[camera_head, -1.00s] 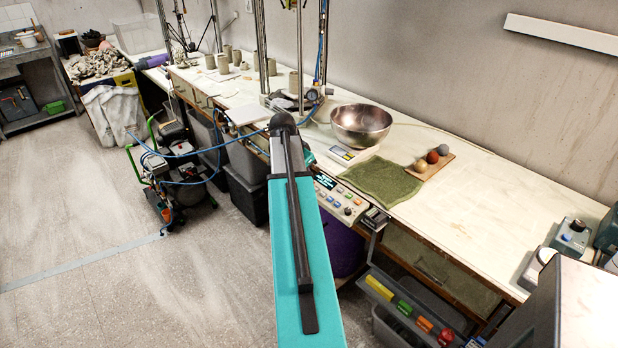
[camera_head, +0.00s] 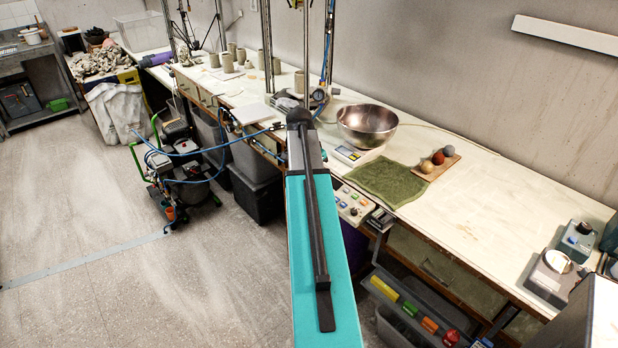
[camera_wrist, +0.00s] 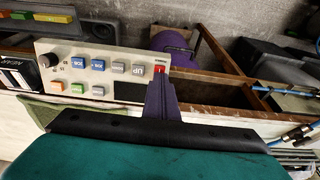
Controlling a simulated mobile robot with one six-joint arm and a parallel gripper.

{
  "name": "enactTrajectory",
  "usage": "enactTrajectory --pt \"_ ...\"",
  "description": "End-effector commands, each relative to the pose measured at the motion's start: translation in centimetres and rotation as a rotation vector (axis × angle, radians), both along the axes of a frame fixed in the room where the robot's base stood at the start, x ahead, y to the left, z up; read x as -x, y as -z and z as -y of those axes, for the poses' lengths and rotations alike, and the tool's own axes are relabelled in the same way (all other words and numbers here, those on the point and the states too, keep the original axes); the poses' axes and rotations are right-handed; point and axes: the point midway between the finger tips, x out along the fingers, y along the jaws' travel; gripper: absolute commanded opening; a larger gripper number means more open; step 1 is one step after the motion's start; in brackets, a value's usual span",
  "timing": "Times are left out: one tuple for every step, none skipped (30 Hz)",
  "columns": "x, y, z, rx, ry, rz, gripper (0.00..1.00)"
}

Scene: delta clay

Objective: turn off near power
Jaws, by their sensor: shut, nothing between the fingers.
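A pale control panel (camera_wrist: 100,75) fills the upper left of the wrist view, with a black knob, blue, grey, orange and green buttons and a dark display. A small red switch (camera_wrist: 160,69) sits at its right end. My gripper (camera_wrist: 158,84) is shut and empty, its dark narrow tip right by the red switch. I cannot tell whether they touch. A black unit with a "NEAR" label (camera_wrist: 14,78) is beside the panel's left end. In the head view the panel (camera_head: 354,205) shows on the bench front, partly behind my arm, which hides my gripper and the red switch.
A green towel (camera_head: 388,180), steel bowl (camera_head: 367,124) and board with three balls (camera_head: 440,166) lie on the bench. An open drawer or bin with coloured blocks (camera_head: 408,308) juts out below. A compressor with blue hoses (camera_head: 180,172) stands left; the floor (camera_head: 90,240) there is clear.

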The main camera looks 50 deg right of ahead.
Motion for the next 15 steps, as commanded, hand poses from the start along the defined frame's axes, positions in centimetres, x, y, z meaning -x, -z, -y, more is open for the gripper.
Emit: enactTrajectory --pt "1.09 0.82 0.56 0.004 0.011 -0.025 0.0" --pt "1.07 0.84 0.54 0.004 0.011 -0.025 0.0" --pt "1.03 0.91 0.51 0.004 0.01 -0.025 0.0" --pt "1.01 0.95 0.48 0.004 0.009 -0.026 0.0" --pt "0.98 1.0 0.48 0.004 0.008 -0.026 0.0" --pt "0.96 1.08 0.46 0.003 0.008 -0.026 0.0" --pt "0.93 1.03 0.42 0.004 0.007 -0.026 0.0" --pt "0.92 1.03 0.38 0.003 0.006 -0.026 0.0" --pt "0.89 1.03 0.33 0.003 0.006 -0.026 0.0" --pt "0.87 1.05 0.27 0.003 0.005 -0.027 0.0" --pt "0.85 1.06 0.2 0.003 0.005 -0.027 0.0" --pt "0.82 1.09 0.1 0.003 0.004 -0.027 0.0" --pt "0.81 1.11 0.01 0.003 0.004 -0.027 0.0" --pt "0.79 1.14 -0.09 0.003 0.004 -0.027 0.0" --pt "0.76 1.18 -0.24 0.003 0.003 -0.028 0.0"
